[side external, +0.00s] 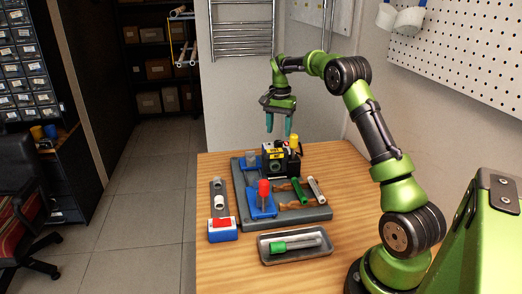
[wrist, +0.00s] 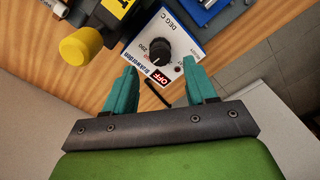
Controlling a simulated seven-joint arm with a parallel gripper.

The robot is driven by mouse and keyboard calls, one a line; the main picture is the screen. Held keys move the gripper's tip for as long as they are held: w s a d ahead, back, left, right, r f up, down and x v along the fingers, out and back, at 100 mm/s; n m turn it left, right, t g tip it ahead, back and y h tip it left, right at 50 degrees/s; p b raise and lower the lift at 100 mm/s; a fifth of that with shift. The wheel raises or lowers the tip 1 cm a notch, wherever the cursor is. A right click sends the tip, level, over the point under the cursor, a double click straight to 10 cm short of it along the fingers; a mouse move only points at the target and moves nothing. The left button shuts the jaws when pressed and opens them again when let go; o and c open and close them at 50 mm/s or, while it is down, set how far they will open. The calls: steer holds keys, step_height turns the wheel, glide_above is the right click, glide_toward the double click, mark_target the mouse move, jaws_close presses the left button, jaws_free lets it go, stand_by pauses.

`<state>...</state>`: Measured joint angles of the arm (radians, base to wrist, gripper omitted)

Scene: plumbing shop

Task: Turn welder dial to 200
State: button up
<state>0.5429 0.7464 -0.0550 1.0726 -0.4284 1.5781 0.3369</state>
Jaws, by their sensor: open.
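The welder (side external: 275,158) is a black and yellow unit on the grey fixture board (side external: 305,215); its dial is not visible in the side view. The dial's exact setting is too small to read. My gripper (side external: 279,130) is above and behind the welder, pointing down. In the wrist view my gripper (wrist: 162,72) is open and empty, its teal fingers apart from the dial on either side.
The board holds a red-topped piece (side external: 263,190) and a green-ended tool (side external: 299,190). A grey tray (side external: 268,258) with a pipe lies in front.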

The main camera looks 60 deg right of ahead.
mark_target(278, 141)
steer(key=shift+f, duration=2.3)
steer(key=c, duration=1)
